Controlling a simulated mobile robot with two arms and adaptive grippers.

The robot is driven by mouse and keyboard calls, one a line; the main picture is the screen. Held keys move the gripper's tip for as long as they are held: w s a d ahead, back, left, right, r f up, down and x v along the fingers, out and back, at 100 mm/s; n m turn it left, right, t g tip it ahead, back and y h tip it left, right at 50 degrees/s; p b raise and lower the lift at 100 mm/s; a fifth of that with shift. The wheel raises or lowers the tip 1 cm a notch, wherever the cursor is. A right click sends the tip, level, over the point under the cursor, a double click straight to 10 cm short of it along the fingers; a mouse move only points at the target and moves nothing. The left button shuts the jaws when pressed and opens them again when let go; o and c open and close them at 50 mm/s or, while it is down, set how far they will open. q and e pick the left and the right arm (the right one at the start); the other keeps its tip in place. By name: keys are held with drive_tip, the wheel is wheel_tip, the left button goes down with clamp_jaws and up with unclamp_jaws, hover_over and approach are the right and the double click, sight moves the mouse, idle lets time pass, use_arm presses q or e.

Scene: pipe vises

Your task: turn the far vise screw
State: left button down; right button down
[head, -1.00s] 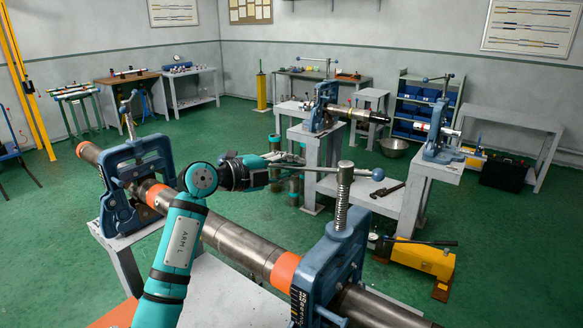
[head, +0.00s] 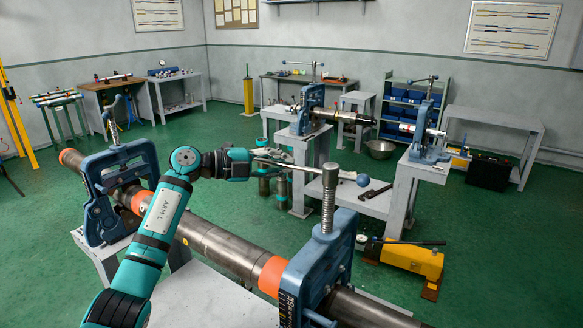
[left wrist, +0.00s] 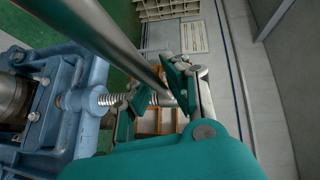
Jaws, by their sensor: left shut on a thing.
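My left gripper (head: 246,162) is shut on the left end of a steel handle bar (head: 293,167). The bar passes through the head of the threaded screw (head: 327,205) on the blue vise (head: 318,268) at front right. A blue ball (head: 363,180) tips its other end. In the left wrist view the bar (left wrist: 100,30) runs between the fingers (left wrist: 165,92), with the threaded screw (left wrist: 117,99) beside it. A second blue vise (head: 120,180) grips the same long pipe (head: 215,243) farther left. My right gripper is out of view.
My left arm crosses above the pipe. Behind, more vises (head: 310,112) hold a shorter pipe on grey stands. A yellow pump (head: 411,259) sits on the floor at right. Green floor (head: 200,125) is open behind the pipe.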

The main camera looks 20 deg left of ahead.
use_arm(q)
drive_tip(key=shift+f, duration=0.25)
drive_tip(key=c, duration=1.4)
unclamp_jaws()
drive_tip(key=shift+o, duration=0.3)
drive_tip(key=shift+w+r, duration=0.1)
drive_tip(key=v, duration=1.2)
drive_tip(key=shift+w, duration=0.1)
